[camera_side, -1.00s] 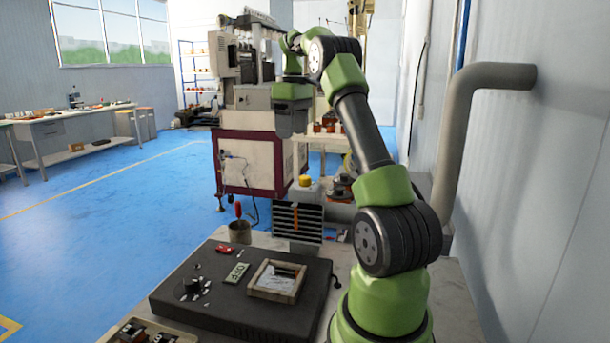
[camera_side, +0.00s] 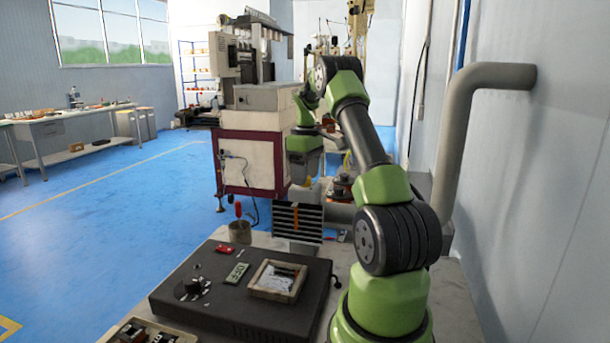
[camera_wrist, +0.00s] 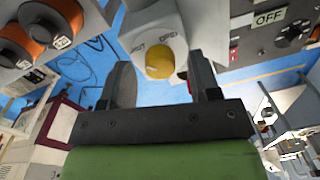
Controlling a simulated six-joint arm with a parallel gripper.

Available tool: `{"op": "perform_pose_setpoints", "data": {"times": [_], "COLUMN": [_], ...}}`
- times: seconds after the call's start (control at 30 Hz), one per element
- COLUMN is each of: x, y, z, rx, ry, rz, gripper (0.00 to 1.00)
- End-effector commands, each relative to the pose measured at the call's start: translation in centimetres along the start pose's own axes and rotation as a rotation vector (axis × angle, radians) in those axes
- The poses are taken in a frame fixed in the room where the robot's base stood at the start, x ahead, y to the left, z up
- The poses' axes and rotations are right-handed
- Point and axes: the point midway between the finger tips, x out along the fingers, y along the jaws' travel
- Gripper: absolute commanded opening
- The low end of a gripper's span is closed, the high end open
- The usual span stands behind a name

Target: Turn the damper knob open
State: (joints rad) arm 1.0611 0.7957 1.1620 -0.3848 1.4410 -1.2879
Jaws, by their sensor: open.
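The yellow damper knob (camera_wrist: 168,63) sits on a pale housing with small labels beside it in the wrist view. My gripper (camera_wrist: 161,62) is open, with one dark finger on each side of the knob in that picture. I cannot tell whether either finger touches it.
A black control box (camera_side: 235,290) with a dial and a parts tray (camera_side: 278,280) lies in front. A cup with a red-handled tool (camera_side: 240,232) stands left of the grille. Copper coils (camera_wrist: 48,22) show at upper left in the wrist view. A grey pipe (camera_side: 455,130) runs along the right wall.

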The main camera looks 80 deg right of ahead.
Motion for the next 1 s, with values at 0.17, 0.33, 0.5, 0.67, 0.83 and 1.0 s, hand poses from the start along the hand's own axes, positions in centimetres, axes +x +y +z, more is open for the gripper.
{"op": "perform_pose_setpoints", "data": {"times": [0.17, 0.33, 0.5, 0.67, 0.83, 1.0], "x": [0.58, 0.56, 0.54, 0.53, 0.52, 0.52], "y": [-0.01, -0.01, 0.0, -0.01, -0.01, -0.01], "z": [0.0, 0.0, 0.0, 0.0, 0.0, 0.01], "rx": [0.0, 0.0, 0.0, 0.001, 0.017, 0.077], "ry": [0.0, 0.0, 0.0, 0.0, 0.001, 0.004], "rz": [0.001, 0.001, 0.001, 0.0, 0.0, -0.001], "gripper": [0.56, 0.56, 0.22, 0.07, 0.07, 0.07]}}
